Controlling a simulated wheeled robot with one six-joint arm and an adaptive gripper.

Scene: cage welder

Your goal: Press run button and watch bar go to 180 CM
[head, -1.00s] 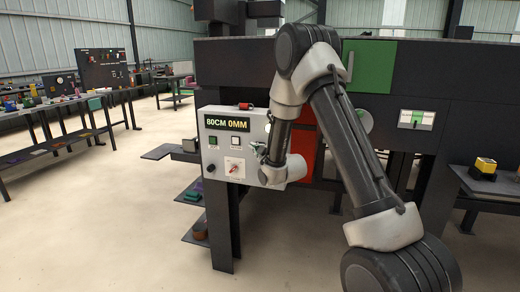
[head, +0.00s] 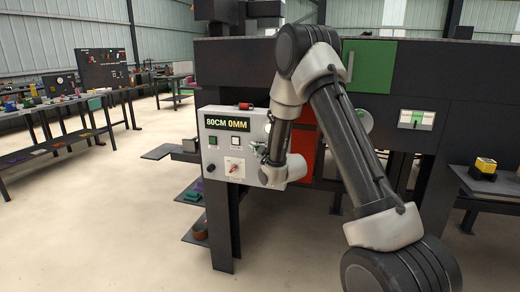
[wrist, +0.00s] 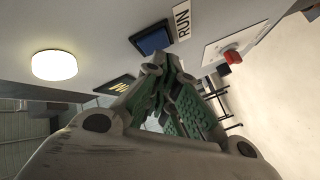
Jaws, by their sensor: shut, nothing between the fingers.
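The grey control box (head: 212,172) stands at the middle left in the head view. Its display (head: 227,124) reads 80CM 0MM. Below it are a green square button (head: 212,140) and a pale square button (head: 235,141). In the wrist view a dark blue square button (wrist: 152,38) sits beside the RUN label (wrist: 182,22). My gripper (head: 258,152) is just right of the pale button. In the wrist view my gripper (wrist: 157,72) is shut and empty, with its tips near the blue button. I cannot tell if they touch it.
A red selector switch (head: 235,168) sits below the buttons; it also shows in the wrist view (wrist: 232,56). A round white lamp (wrist: 54,65) is at the left there. A red part (head: 246,106) tops the box. Open floor lies to the left.

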